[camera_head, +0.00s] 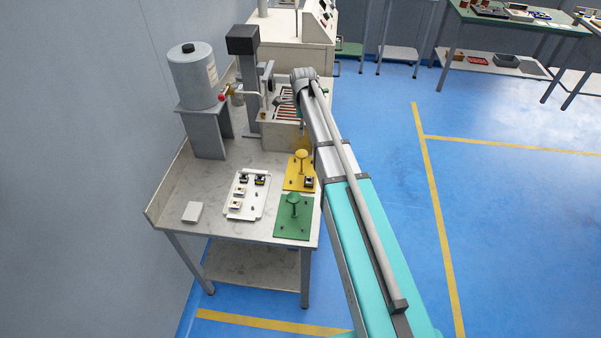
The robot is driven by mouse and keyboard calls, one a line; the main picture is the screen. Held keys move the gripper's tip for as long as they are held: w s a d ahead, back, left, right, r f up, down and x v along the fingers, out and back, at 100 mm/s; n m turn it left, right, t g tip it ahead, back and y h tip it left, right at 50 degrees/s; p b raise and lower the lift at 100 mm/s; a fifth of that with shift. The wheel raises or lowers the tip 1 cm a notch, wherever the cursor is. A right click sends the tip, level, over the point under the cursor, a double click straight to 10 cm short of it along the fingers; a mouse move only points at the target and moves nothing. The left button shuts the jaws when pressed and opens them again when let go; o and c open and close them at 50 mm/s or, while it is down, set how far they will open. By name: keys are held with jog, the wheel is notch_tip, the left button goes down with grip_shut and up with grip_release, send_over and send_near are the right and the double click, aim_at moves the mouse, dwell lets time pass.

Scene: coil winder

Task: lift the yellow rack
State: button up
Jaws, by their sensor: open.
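The yellow rack (293,183) is a flat yellow plate on the bench top, just left of my arm. A yellow mushroom-shaped knob (302,155) stands up from it. A small black and white part (309,182) sits at its right side. My arm reaches up the picture past the rack to a wrist joint beyond it, near the machine. Nothing is seen touching the rack's knob.
A green rack (283,230) with a green knob lies in front of the yellow one. A white plate (239,211) with several small parts lies to its left. A grey canister (193,75) and a dark-headed machine column (243,42) stand behind. Blue floor is clear to the right.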

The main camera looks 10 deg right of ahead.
aim_at(302, 153)
jog(key=shift+f+b, duration=4)
jog(key=shift+f, duration=0.15)
jog(key=shift+s+a+f+b, duration=0.1)
jog(key=shift+a+f+b, duration=0.05)
jog(key=shift+f+b, duration=1.15)
jog(key=shift+a+f+b, duration=0.1)
jog(key=shift+f+b, duration=1.15)
jog(key=shift+f, duration=0.05)
jog(key=c, duration=1.3)
jog(key=shift+r, duration=0.15)
notch_tip(302, 153, up, 28)
jog(key=p, duration=2.8)
jog(key=shift+f, duration=0.2)
